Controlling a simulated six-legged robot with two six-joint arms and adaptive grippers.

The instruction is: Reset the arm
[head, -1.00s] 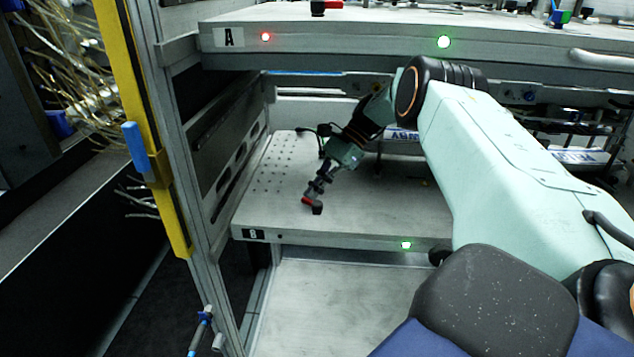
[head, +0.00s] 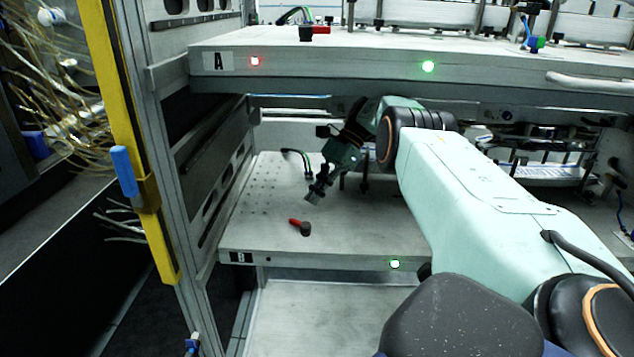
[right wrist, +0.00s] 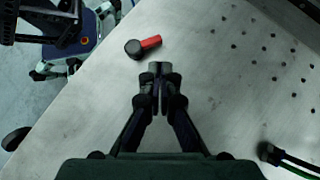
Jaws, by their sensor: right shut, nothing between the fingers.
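My right arm (head: 470,185) reaches in from the right between shelf A and shelf B. My right gripper (head: 314,194) is shut and empty above shelf B (head: 330,255). It also shows in the right wrist view (right wrist: 160,70) with its fingertips together. A small part with a red handle and a dark round head (head: 301,227) lies on shelf B, apart from the fingertips. It also shows in the right wrist view (right wrist: 143,46), just beyond the fingertips. My left gripper is out of view.
Shelf A (head: 330,56) hangs close above my arm, with another red and black part (head: 314,32) on it. A metal post and yellow strip (head: 125,140) stand at the left.

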